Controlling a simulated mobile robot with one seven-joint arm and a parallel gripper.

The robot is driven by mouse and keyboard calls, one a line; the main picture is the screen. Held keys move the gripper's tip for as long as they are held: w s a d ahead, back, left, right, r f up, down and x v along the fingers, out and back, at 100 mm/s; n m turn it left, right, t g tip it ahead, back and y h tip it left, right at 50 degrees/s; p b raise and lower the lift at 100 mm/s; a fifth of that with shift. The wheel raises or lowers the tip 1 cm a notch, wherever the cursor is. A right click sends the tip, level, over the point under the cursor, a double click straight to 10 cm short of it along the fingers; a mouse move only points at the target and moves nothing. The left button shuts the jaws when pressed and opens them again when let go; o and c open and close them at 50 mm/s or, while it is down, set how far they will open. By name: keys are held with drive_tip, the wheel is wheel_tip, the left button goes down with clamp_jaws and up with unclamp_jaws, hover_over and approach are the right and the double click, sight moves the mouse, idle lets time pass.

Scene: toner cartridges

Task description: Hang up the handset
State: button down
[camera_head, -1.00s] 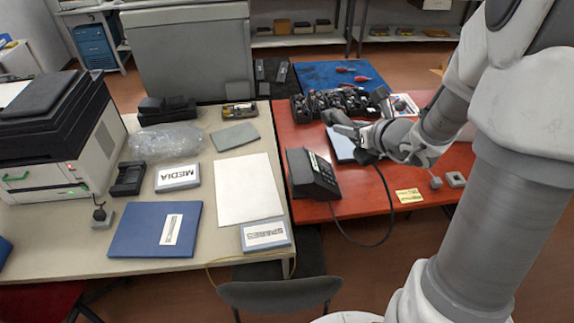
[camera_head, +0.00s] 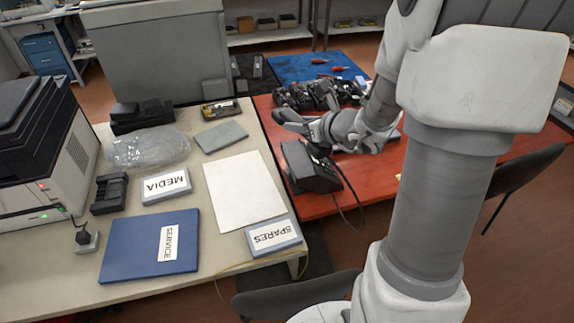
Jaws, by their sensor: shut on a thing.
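The black desk phone base (camera_head: 311,170) stands on the red table, near its left edge. My gripper (camera_head: 308,127) is just above and behind the phone base and is shut on the dark handset (camera_head: 287,118), which juts out to the left. The gripper and wrist hide part of the handset, and I cannot tell whether it touches the base. A black cord (camera_head: 350,200) loops down by the right side of the base.
Black toner cartridges (camera_head: 318,95) lie behind my gripper on the red table (camera_head: 315,207). The beige table at left holds a SPARES box (camera_head: 273,237), a white sheet (camera_head: 244,190) and a blue SERVICE binder (camera_head: 150,246). My arm covers the right side.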

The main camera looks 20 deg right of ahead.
wheel_tip(320, 180, down, 21)
drive_tip(key=b, duration=1.9)
drive_tip(key=w+d+r+m+h+p, duration=0.1)
drive_tip(key=w+d+m+h, duration=0.1)
drive_tip(key=w+d, duration=0.85)
drive_tip(key=w+d+r+m+h+p, duration=0.1)
drive_tip(key=w+d+r+h, duration=0.1)
drive_tip(key=w+d, duration=0.9)
drive_tip(key=shift+t, duration=0.3)
drive_tip(key=a+f+b, duration=0.2)
drive_tip(key=a+b, duration=0.1)
drive_tip(key=a, duration=0.1)
drive_tip(key=a+f+b, duration=0.2)
drive_tip(key=a+b, duration=0.1)
drive_tip(key=a, duration=0.1)
drive_tip(key=a+f+b, duration=0.2)
drive_tip(key=a, duration=0.2)
drive_tip(key=shift+w+a+f+b, duration=0.1)
drive_tip(key=shift+a+f+b, duration=0.2)
drive_tip(key=shift+a+b, duration=0.1)
drive_tip(key=shift+s+a+f, duration=0.2)
drive_tip(key=shift+a, duration=0.3)
drive_tip(key=shift+f+b, duration=1.15)
drive_tip(key=shift+f, duration=0.8)
